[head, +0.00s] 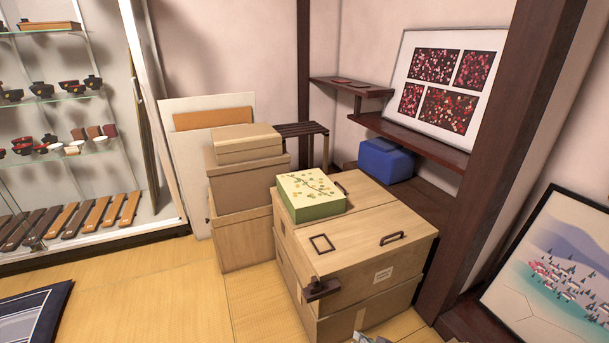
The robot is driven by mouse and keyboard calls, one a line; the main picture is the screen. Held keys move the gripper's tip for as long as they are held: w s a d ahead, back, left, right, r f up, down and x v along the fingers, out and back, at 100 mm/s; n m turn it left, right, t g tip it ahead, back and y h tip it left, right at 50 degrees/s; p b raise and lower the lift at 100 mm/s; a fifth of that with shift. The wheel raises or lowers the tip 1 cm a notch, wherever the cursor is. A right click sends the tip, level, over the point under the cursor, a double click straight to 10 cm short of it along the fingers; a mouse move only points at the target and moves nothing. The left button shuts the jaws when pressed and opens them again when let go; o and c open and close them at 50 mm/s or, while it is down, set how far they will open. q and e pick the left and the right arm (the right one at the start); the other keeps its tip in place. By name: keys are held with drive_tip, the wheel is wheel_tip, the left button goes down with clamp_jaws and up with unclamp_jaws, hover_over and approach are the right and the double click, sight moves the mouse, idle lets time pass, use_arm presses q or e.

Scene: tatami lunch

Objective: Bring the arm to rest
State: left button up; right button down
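Neither of my grippers can be made out in the head view. A small grey-and-white shape (369,338) is cut off by the bottom edge in front of the large chest, too little of it to identify. The task names no object of its own.
A large wooden chest (350,254) stands in the middle with a green patterned box (311,195) on top. Stacked wooden boxes (240,238) stand behind it. A glass display cabinet (70,170) is left, a dark post (500,150) right.

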use_arm(q)
drive_tip(key=shift+f+p, duration=0.1)
drive_tip(key=shift+p, duration=0.3)
use_arm(e)
drive_tip(key=s+n+g+h, duration=0.1)
drive_tip(key=s+n+g, duration=0.4)
drive_tip(key=s, duration=0.8)
drive_tip(key=shift+r, duration=0.2)
use_arm(q)
drive_tip(key=shift+w+f+p, duration=0.1)
drive_tip(key=shift+f+p, duration=0.2)
drive_tip(key=shift+p, duration=0.3)
use_arm(e)
drive_tip(key=shift+f+h, duration=0.3)
